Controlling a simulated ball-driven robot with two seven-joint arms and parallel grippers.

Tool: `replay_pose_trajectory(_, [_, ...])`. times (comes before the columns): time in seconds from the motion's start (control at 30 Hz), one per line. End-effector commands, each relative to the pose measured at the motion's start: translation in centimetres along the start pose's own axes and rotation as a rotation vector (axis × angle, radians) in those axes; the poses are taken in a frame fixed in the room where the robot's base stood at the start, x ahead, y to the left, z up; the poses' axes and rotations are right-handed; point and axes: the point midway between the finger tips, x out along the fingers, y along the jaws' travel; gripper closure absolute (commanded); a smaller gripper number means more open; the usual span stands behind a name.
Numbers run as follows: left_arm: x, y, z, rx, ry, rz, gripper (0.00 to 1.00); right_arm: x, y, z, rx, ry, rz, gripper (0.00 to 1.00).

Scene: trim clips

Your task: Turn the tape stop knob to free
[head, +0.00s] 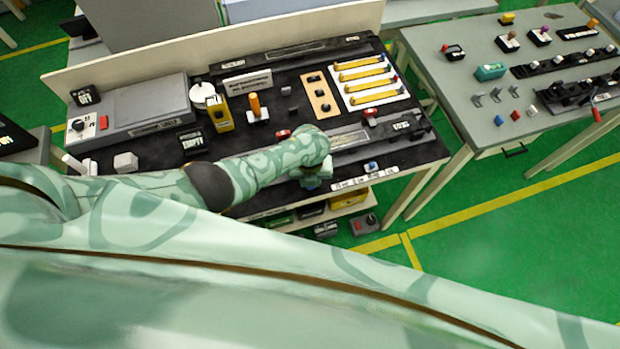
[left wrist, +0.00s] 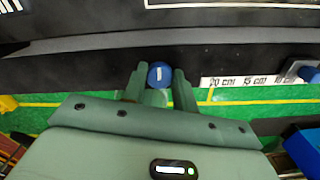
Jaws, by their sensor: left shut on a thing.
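The knob (left wrist: 160,73) is round and blue with a short white mark that stands near upright in the left wrist view. It sits at the front edge of the black bench top. My left gripper (left wrist: 158,88) has one green finger on each side of it and is shut on it. In the head view my left arm reaches across the bench and the gripper (head: 312,180) is at the front edge, where the hand hides the knob. No wording for the knob's positions is readable. My right gripper is not in view.
A white strip with centimetre marks (left wrist: 240,81) lies right of the knob, with a blue-topped piece (head: 371,165) near it. A long grey rail (head: 385,143) lies behind the hand. A grey machine (head: 150,105) stands at the left. A second table (head: 450,75) is at the right.

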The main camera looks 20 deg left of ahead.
Motion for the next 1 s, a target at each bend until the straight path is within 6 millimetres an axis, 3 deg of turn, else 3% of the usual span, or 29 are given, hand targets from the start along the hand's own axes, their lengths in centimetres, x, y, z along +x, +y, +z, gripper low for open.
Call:
replay_pose_trajectory(0.03, [0.2, -0.1, -0.3, 0.001, 0.007, -0.001, 0.95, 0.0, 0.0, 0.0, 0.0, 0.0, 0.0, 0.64])
replay_pose_trajectory(0.07, [0.2, -0.1, -0.3, 0.001, 0.007, -0.001, 0.64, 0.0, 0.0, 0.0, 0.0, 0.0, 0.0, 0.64])
replay_pose_trajectory(0.1, [0.2, -0.1, -0.3, 0.001, 0.006, -0.001, 0.53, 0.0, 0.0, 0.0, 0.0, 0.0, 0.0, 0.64])
replay_pose_trajectory(0.13, [0.1, -0.1, -0.3, 0.001, 0.006, -0.001, 0.5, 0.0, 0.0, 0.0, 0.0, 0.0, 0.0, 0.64])
replay_pose_trajectory(0.4, [-0.1, 0.0, -0.1, 0.0, 0.002, 0.0, 0.5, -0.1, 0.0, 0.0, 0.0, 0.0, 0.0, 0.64])
replay_pose_trajectory(0.53, [-1.4, 0.0, -0.1, 0.001, 0.002, -0.001, 0.5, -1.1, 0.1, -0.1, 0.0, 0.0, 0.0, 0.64])
replay_pose_trajectory(0.8, [-8.4, 0.0, -0.1, 0.001, 0.0, -0.002, 0.5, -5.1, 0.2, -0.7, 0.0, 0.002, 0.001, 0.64])
replay_pose_trajectory(1.0, [-13.2, -0.1, -0.1, 0.001, 0.001, -0.001, 0.5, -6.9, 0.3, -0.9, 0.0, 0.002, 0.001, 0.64])
